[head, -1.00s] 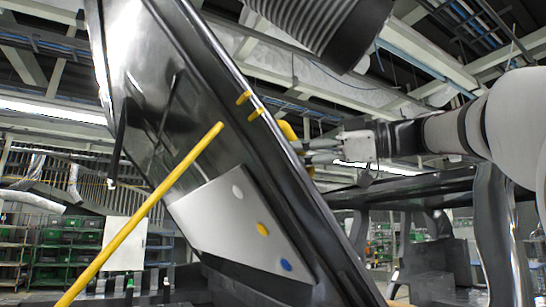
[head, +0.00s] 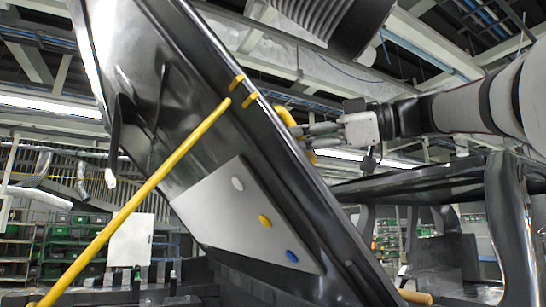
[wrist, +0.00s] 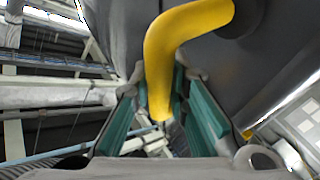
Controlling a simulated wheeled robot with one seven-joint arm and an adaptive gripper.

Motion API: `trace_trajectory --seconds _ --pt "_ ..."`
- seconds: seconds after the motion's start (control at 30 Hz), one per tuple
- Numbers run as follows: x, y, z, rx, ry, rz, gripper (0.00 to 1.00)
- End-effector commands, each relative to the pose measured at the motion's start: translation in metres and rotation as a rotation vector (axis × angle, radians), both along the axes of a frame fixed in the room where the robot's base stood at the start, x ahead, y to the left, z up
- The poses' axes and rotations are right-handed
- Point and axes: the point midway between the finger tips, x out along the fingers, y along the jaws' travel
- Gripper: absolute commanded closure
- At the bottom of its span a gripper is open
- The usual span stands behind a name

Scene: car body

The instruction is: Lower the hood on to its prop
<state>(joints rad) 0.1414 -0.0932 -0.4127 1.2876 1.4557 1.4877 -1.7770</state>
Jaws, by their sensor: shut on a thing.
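The hood (head: 150,75) is a dark, glossy panel, raised and steeply tilted in the head view. The yellow prop rod (head: 140,195) slants up from lower left. Its tip lies close to two small yellow tabs (head: 243,91) at the hood's edge; I cannot tell whether they touch. My gripper (head: 312,134) is right of the hood's edge, shut on the yellow handle (head: 287,117) fixed to the hood. In the wrist view, the bent yellow handle (wrist: 165,65) runs between the teal pads of my gripper (wrist: 163,115). The rod's lower end is out of view.
A pale plate (head: 215,215) with white, yellow and blue spots is on the hood's underside. The dark car body (head: 440,180) stands behind at right. A ribbed duct (head: 335,15) hangs overhead. Shelves with green bins (head: 70,235) are far left.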

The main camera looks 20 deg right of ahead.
Motion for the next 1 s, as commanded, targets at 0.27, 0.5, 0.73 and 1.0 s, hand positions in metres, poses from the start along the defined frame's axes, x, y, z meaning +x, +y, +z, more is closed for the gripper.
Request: trace_trajectory --seconds 0.27,0.5,0.73,1.0 --pt "-0.0023 0.0159 -0.0111 -0.039 -0.01 -0.002 1.0" --pt "-0.0034 0.016 -0.01 -0.042 -0.011 -0.005 1.0" --pt "-0.0036 0.0159 -0.01 -0.043 -0.011 -0.004 0.64" --pt "-0.0041 0.0154 -0.0105 -0.043 -0.011 -0.003 0.64"
